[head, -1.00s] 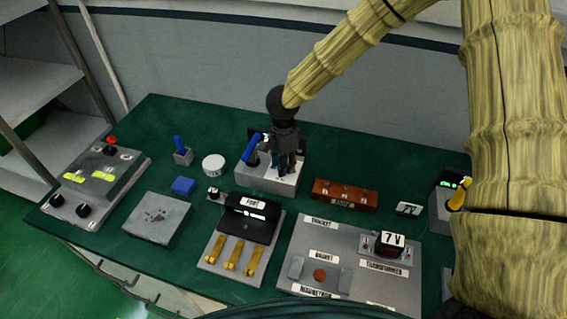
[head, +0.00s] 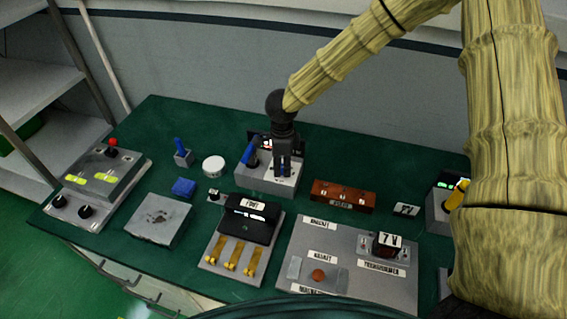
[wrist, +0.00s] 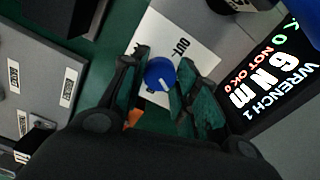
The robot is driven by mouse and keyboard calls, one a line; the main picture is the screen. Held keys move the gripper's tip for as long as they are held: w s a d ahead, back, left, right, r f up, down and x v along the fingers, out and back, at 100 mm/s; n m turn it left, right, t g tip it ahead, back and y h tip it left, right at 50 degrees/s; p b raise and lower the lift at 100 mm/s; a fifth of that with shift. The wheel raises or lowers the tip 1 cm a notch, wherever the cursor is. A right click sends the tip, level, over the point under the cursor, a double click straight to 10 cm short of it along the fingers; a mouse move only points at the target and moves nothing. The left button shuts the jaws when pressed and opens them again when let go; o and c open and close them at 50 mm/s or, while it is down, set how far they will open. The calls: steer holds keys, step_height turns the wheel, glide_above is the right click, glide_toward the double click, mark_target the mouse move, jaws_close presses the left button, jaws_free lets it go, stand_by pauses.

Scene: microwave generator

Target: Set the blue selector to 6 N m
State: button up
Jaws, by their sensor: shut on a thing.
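The blue selector (wrist: 160,73) is a round knob with a small pointer mark, on a white-grey box (head: 252,183) at the back middle of the bench. In the wrist view it sits between the fingers of my gripper (wrist: 156,80); the gripper (head: 284,170) hides it in the head view. My gripper is shut on the knob from above. The display (wrist: 272,75) beside it reads "WRENCH 1", "6 N m", "NOT OK 0" and a partly cut-off line in green. A label reading "OUT" lies next to the knob.
A blue lever (head: 249,151) stands on the same box, left of my gripper. A brown block (head: 343,195) is close on the right. A black unit (head: 250,219) with brass tabs is in front. A white round cap (head: 213,167) lies left.

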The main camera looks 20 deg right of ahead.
mark_target(282, 168)
steer(key=shift+s+f+m, duration=0.15)
steer(key=shift+m, duration=0.95)
steer(key=o, duration=1)
steer(key=shift+a, duration=0.15)
steer(key=shift+o, duration=0.2)
steer(key=shift+r, duration=0.45)
step_height(282, 168, up, 11)
steer(key=shift+r, duration=0.1)
